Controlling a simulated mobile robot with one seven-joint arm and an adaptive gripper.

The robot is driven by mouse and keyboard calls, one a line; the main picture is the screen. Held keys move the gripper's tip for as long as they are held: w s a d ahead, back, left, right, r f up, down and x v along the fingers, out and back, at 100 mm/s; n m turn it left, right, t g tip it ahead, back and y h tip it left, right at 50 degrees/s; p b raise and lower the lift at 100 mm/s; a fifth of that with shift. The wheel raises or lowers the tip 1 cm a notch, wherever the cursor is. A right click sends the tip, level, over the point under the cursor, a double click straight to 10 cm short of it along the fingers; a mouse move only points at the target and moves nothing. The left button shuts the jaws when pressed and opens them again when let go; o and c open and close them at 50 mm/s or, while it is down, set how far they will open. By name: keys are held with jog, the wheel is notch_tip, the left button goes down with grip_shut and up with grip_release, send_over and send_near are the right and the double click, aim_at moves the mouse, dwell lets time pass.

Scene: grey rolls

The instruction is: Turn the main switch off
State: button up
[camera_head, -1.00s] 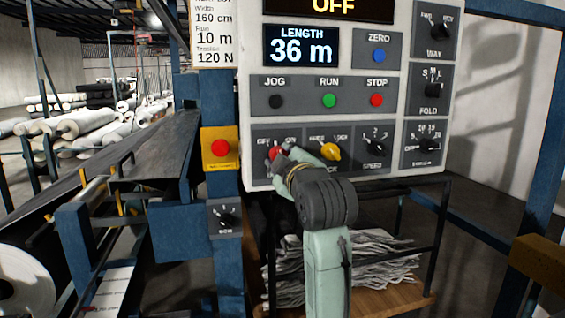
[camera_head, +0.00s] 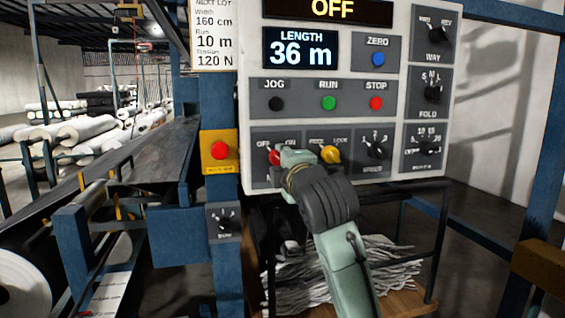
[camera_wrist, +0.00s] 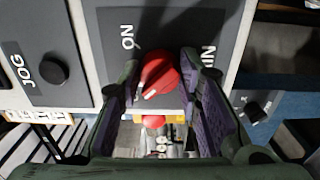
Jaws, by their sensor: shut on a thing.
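The red main switch knob (camera_head: 273,157) is on the lower left of the white control panel, partly hidden by my gripper (camera_head: 297,157). In the wrist view the red knob (camera_wrist: 158,72) sits between the two fingers of my gripper (camera_wrist: 158,85), which is shut on it. A white mark shows on the knob's lower left end, away from the ON lettering. The OFF and ON labels show in the head view above the knob. The display (camera_head: 333,9) at the panel's top reads OFF.
A yellow knob (camera_head: 330,154) is close to the right of my gripper. Green run (camera_head: 328,103) and red stop (camera_head: 376,103) buttons are above. A red emergency button (camera_head: 219,151) on a yellow box is to the left. A black-framed stand (camera_head: 439,240) is below the panel.

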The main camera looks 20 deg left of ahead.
jog(key=shift+a, duration=0.1)
dwell(0.3)
jog(key=o, duration=1.1)
jog(key=shift+o, duration=0.2)
jog(key=v, duration=1.2)
